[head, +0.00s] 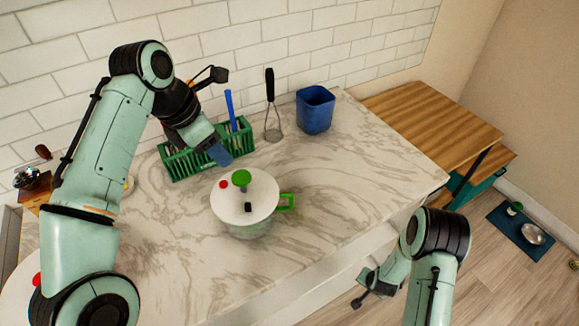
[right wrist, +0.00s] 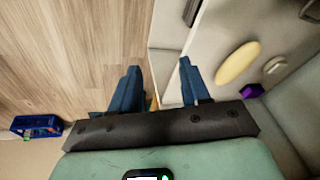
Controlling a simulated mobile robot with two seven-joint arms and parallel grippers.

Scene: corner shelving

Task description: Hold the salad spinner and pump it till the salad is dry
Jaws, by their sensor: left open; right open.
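The salad spinner (head: 261,190) stands upright on the marble counter in the head view. It has a white lid with a green knob (head: 241,178), a red spot and a black button, and a green handle (head: 286,203) on its right. My left gripper (head: 219,156) is open, above and behind the spinner at the green rack's front right, apart from the spinner. My right gripper (right wrist: 158,82) is open and empty in the right wrist view, low over the floor beside the counter. In the head view its fingers are not clear.
A green rack (head: 178,172) with utensils stands at the wall. A whisk-like tool (head: 272,120) and a blue container (head: 315,108) are to its right. The counter (head: 360,175) right of the spinner is clear. A wooden bench (head: 430,120) stands beyond it.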

